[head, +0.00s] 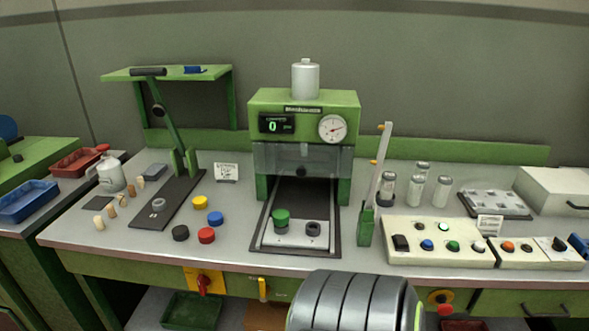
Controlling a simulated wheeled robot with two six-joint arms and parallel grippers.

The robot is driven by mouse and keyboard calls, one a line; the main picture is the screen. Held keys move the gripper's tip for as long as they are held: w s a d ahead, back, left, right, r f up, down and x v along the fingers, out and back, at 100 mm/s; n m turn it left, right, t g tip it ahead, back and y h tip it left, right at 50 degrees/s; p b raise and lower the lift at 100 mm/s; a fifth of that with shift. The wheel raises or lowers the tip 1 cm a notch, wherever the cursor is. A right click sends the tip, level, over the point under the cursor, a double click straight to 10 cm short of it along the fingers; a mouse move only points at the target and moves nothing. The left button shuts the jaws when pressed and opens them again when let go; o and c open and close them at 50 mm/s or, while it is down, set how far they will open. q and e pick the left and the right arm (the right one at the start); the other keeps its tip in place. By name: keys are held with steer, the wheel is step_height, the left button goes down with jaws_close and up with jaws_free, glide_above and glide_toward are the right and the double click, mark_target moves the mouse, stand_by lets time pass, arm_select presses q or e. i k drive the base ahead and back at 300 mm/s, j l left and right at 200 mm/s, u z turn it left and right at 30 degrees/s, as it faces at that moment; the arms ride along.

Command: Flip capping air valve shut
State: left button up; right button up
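A green capping machine (304,100) stands at the middle of the bench, with a round dial gauge (332,128) and a display reading 0. Below the bench's front edge, a small yellow lever (263,289) hangs vertically on the green front panel. To its left, a red handle (204,284) sits on a yellow plate, pointing down. No label tells which of these is the capping air valve. Neither of my grippers shows. A grey ribbed part, probably of my own arm, covers the bottom middle and hides the panel behind it.
A control box (438,243) with coloured buttons stands right of the machine. Loose coloured caps, corks and a lever press (165,200) are on the left. Clear bench lies along the front left edge.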

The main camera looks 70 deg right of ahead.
mark_target(263, 298)
steer(key=z, duration=1.75)
